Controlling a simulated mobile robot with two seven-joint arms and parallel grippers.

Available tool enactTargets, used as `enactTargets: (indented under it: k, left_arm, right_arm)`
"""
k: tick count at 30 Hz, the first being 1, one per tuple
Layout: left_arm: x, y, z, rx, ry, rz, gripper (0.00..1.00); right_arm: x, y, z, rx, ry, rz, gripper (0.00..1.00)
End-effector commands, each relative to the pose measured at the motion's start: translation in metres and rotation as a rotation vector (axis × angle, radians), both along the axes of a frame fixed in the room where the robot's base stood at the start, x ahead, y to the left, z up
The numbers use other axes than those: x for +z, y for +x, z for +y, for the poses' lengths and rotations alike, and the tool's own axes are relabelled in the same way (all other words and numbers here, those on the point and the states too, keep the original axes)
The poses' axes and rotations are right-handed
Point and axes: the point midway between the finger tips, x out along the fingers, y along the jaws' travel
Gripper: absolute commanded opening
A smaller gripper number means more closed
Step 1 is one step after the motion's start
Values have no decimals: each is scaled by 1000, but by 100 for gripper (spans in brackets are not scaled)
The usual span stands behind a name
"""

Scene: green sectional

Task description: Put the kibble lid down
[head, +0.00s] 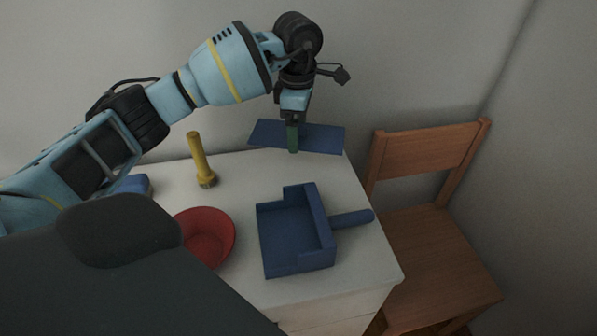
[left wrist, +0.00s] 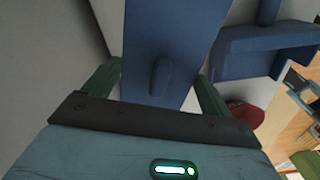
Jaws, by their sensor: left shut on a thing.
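The kibble lid, a flat blue rectangular panel (head: 322,139), is at the back of the white cabinet top in the head view. My left gripper (head: 293,138) is shut on it, with a green finger in front of the panel. In the left wrist view the lid (left wrist: 175,30) lies between the two green fingers of the left gripper (left wrist: 160,88), and a rounded blue handle stands up from its middle. The lid looks about level; whether it touches the top is unclear. My right gripper is not in view.
A blue open box with a handle (head: 262,240) stands on the white cabinet top (head: 362,262). A red bowl (head: 207,236) is left of it, and a yellow flashlight (head: 199,158) stands behind the bowl. A wooden chair (head: 433,250) is at the right. Walls close off the back.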

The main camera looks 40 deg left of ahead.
Motion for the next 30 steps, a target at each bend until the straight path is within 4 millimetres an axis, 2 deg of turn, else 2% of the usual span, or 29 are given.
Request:
enactTargets:
  k: [12, 20, 30]
  left_arm:
    - [-58, -1, 0, -4, 0, 2, 62]
    - [-64, -1, -1, -5, 0, 1, 62]
    - [-100, -1, 0, -6, 0, 1, 62]
  right_arm:
    - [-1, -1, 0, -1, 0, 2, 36]
    - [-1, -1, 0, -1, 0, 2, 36]
    - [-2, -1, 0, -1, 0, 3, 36]
